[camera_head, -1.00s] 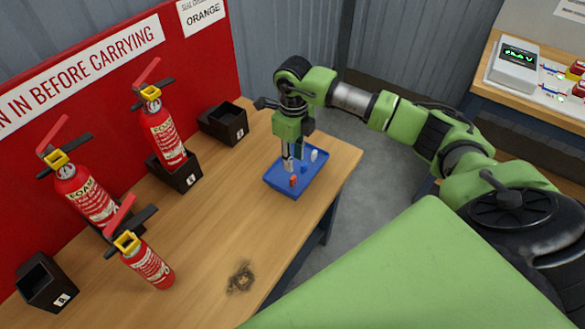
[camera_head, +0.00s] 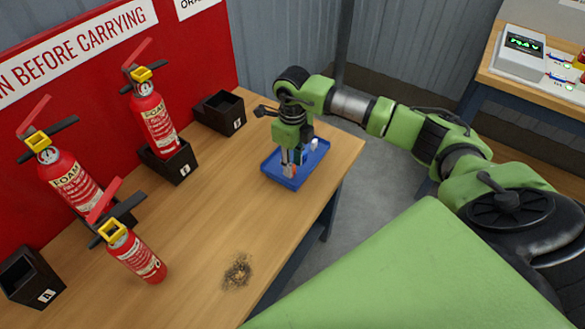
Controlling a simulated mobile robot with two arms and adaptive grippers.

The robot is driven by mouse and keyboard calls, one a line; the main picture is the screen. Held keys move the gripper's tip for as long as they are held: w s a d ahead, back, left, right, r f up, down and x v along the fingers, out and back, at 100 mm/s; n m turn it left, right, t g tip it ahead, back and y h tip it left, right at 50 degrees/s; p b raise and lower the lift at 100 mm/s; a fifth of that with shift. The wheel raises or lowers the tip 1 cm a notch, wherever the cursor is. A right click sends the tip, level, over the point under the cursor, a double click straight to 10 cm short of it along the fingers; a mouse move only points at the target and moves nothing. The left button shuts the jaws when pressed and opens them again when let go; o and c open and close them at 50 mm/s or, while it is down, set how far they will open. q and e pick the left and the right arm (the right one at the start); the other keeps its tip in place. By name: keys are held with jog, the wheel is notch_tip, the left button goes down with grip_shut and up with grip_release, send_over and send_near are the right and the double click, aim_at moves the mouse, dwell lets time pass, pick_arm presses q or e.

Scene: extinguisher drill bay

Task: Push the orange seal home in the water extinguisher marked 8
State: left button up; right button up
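My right gripper (camera_head: 291,170) points down into the blue tray (camera_head: 268,168) at the table's right edge. Its fingertips are low over the tray's near part; whether they are open or shut on something is too small to tell. The orange seal is not clearly visible there. A white piece (camera_head: 314,143) sits at the tray's far side. Three red extinguishers with yellow collars stand at the left: a rear one (camera_head: 155,122), a left one (camera_head: 70,180) and a smaller near one (camera_head: 138,255). The first two read FOAM; I cannot make out an 8. My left gripper is out of view.
An empty black holder (camera_head: 220,112) stands at the back, another (camera_head: 30,278) at the near left. The wooden table (camera_head: 215,205) is clear between extinguishers and tray, except a dark scorch mark (camera_head: 238,271). A bench with a meter (camera_head: 520,55) is at upper right.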

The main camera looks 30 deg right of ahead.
grip_shut()
jog(key=shift+r+p, duration=0.9)
jog(key=shift+r, duration=0.6)
